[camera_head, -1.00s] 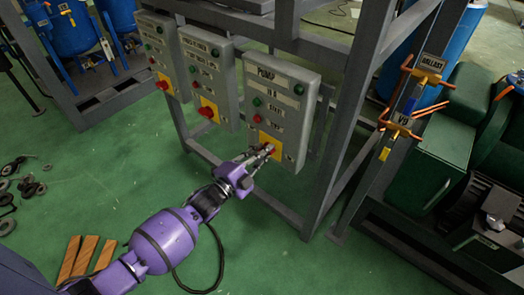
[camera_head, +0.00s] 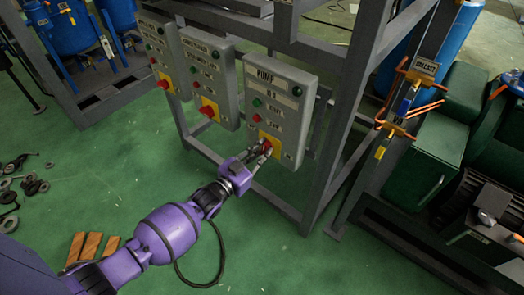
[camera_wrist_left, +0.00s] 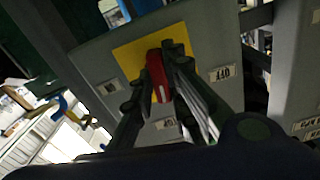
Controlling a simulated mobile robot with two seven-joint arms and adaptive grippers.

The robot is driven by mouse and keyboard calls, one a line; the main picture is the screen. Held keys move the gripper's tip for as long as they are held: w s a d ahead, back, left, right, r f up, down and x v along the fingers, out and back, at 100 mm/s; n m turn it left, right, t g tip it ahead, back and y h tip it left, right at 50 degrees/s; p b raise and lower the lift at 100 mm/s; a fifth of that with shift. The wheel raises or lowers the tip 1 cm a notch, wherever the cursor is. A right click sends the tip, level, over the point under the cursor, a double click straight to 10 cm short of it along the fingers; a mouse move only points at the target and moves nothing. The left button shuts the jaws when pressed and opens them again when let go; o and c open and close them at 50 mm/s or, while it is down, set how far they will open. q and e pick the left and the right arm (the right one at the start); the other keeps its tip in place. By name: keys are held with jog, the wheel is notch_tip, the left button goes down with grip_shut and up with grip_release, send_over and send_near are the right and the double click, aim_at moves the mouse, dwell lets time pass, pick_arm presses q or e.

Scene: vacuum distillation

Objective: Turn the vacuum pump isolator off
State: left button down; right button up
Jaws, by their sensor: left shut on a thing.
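The knob's far part is partly hidden by the fingers. My right gripper is not in view.
Two similar grey boxes with red knobs, the nearer one (camera_head: 210,75) and a farther one (camera_head: 160,50), hang to the left. A frame post (camera_head: 350,100) stands right of the pump box. Wooden blocks (camera_head: 92,247) lie on the green floor.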

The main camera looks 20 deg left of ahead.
pick_arm(q)
jog(key=shift+n, duration=0.9)
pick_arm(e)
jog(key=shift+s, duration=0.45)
pick_arm(q)
jog(key=c, duration=1.7)
grip_release()
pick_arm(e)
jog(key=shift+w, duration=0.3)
pick_arm(q)
jog(key=v, duration=1.2)
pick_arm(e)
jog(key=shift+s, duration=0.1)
